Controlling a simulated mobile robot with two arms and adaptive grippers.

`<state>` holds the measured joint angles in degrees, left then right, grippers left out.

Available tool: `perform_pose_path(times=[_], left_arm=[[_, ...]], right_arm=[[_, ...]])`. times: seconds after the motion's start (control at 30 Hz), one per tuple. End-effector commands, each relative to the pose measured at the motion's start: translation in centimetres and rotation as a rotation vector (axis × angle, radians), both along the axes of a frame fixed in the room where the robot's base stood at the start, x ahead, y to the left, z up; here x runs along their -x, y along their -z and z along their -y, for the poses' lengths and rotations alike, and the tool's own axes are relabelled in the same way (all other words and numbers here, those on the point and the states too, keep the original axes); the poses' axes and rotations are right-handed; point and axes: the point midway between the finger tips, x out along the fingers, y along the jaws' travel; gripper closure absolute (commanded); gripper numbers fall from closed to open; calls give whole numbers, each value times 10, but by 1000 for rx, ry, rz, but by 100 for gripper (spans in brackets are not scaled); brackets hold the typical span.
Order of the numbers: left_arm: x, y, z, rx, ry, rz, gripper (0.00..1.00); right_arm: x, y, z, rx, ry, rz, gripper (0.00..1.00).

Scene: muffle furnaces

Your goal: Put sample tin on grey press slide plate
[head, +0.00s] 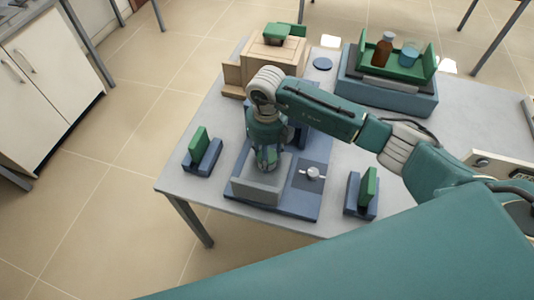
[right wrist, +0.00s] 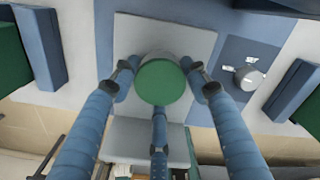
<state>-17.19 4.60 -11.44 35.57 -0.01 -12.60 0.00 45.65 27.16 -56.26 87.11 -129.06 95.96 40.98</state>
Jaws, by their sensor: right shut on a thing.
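In the right wrist view the sample tin (right wrist: 160,82) is a short grey cylinder with a green end facing the camera. The three blue fingers of my right gripper (right wrist: 163,92) are shut around it. A light grey square plate (right wrist: 190,40) of the press lies behind the tin; I cannot tell whether the tin touches it. In the head view my right gripper (head: 266,162) points down over the blue press base (head: 299,206), and the tin is hidden there. The grey slide plate (head: 284,166) shows partly beside the gripper. My left gripper is not in view.
The press base has a silver knob (head: 312,173) on its right. Blue-and-green blocks stand left (head: 202,155) and right (head: 361,192) of it. Behind are a wooden box (head: 268,55) and a blue-green rack (head: 386,92) with a brown bottle (head: 383,48) and a glass beaker (head: 409,56).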

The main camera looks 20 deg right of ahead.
Motion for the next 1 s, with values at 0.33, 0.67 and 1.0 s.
perform_pose_path(times=[0.33, 0.67, 1.0], left_arm=[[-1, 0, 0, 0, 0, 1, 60], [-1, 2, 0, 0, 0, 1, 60], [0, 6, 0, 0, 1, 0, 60]], right_arm=[[-1, 5, 0, 0, 0, 2, 83], [0, 7, 0, 0, 0, 1, 36], [-2, -9, -1, -2, -1, 6, 36]])
